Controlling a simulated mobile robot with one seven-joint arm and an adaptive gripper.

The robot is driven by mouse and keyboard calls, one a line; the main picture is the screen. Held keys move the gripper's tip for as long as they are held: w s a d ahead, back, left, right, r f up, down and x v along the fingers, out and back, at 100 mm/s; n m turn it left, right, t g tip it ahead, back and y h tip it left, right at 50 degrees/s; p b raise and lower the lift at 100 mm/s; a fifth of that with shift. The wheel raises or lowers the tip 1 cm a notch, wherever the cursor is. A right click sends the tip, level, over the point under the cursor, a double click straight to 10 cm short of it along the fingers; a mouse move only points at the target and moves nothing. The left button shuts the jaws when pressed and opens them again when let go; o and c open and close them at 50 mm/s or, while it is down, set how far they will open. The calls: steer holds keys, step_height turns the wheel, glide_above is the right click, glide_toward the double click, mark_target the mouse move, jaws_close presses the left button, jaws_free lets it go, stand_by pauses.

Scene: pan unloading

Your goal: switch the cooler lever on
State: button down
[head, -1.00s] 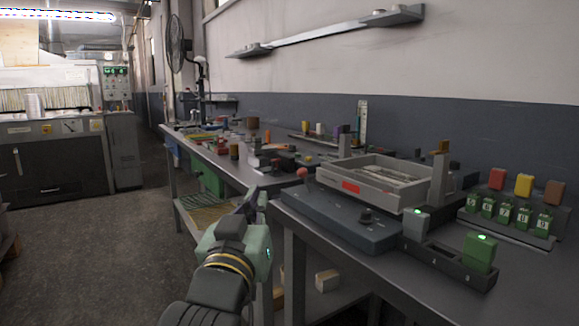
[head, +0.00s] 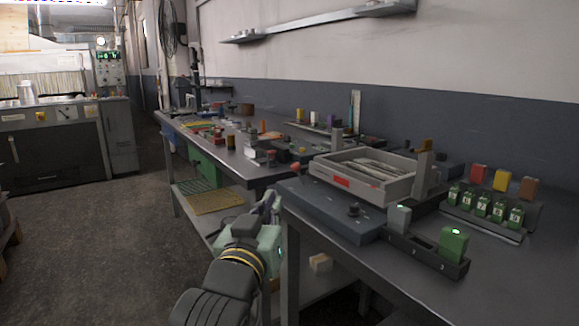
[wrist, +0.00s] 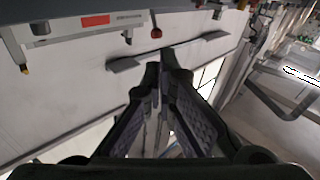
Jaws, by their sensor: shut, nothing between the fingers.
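A small lever with a red ball knob (head: 296,167) stands at the left end of a dark blue-grey base unit (head: 335,212) on the near bench. It looks like the cooler lever; its on or off position cannot be told. The knob also shows in the wrist view (wrist: 156,32), beyond the fingertips. My gripper (head: 270,198) is below and left of the knob, in front of the bench edge, apart from it. Its fingers (wrist: 167,72) are shut and empty in the wrist view.
A grey tray (head: 341,182) with a red label sits on the base unit. A black knob (head: 354,209) and a holder with a green block (head: 453,243) are nearer. A second bench (head: 225,167) runs behind. The floor at left is clear.

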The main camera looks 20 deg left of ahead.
steer(key=shift+w+p, duration=0.75)
steer(key=shift+p, duration=1.9)
steer(key=p, duration=0.3)
glide_toward(293, 167)
steer(key=w, duration=0.7)
steer(key=shift+a+r, duration=0.2)
steer(key=shift+a, duration=0.15)
steer(key=shift+a+r, duration=0.1)
steer(key=shift+r, duration=0.15)
steer(key=shift+m, duration=0.3)
steer(key=shift+g+p, duration=0.3)
